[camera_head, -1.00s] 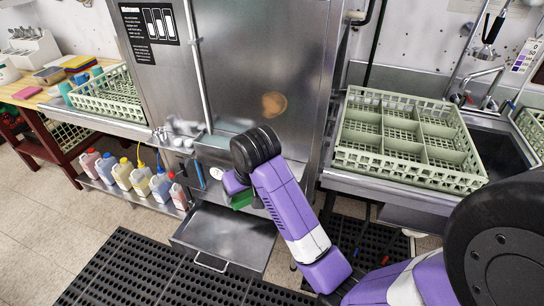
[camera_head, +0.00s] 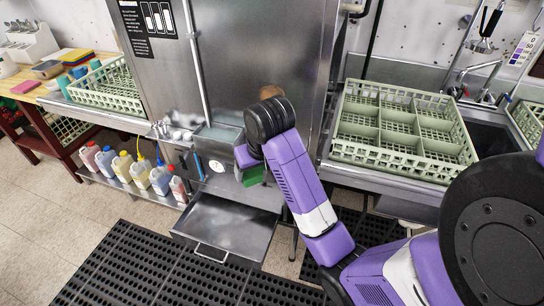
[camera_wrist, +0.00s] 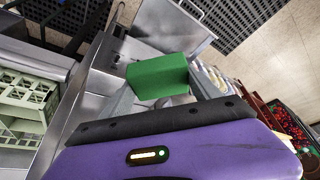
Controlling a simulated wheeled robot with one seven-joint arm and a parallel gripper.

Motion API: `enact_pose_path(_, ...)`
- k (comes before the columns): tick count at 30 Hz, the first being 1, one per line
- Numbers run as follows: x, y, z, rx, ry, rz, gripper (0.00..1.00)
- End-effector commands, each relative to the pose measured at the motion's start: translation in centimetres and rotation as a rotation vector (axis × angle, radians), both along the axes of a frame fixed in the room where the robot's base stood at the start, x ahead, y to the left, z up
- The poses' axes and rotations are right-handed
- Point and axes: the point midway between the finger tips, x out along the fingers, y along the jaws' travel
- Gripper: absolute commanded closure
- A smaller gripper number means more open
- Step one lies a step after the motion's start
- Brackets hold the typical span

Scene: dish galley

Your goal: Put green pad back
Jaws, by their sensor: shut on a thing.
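The green pad (camera_head: 254,174) is a thick green block. In the head view it shows only partly, below my wrist and in front of the steel machine. In the wrist view the green pad (camera_wrist: 158,75) shows more fully, beyond the dark edge of my gripper (camera_wrist: 158,108).
An open steel drawer (camera_head: 222,232) sticks out low in front of the machine. Coloured bottles (camera_head: 141,172) stand on a low shelf at left. A green rack (camera_head: 106,88) sits above them, beside a wooden table with pads. A divided rack (camera_head: 400,160) stands at right.

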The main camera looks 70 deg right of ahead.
Motion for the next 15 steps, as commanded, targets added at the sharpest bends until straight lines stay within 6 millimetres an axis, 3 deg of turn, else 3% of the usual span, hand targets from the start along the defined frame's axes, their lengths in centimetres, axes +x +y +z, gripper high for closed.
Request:
enact_pose_path(3, 0.2, -3.2, -0.3, -0.003, -0.001, -0.003, 0.66)
enact_pose_path(15, 0.9, -12.5, 0.0, -0.001, 0.001, -0.003, 0.66)
